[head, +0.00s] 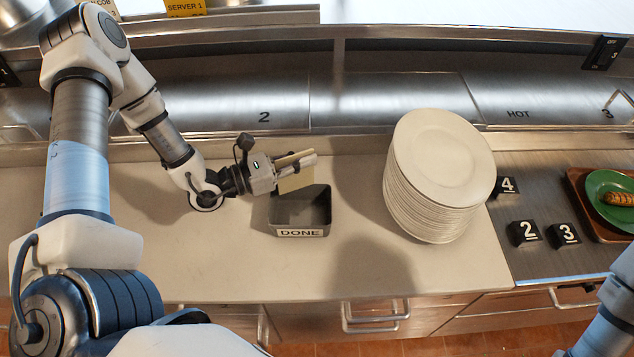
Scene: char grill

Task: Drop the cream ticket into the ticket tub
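The cream ticket (294,181) hangs from my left gripper (300,162), which is shut on it. The gripper reaches in from the left, above the back part of the ticket tub. The ticket tub (300,232) is a dark open box with a white "DONE" label on its front, standing on the pale counter. The ticket is over the tub's back left area; how high it is above the tub is hard to tell. My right arm shows only at the lower right edge, and its gripper is out of view.
A tall stack of white plates (440,165) stands to the right of the tub. Black number blocks (524,233) and a brown tray (580,205) with a green plate (606,190) of food are farther right. The counter (220,270) in front of the tub is clear.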

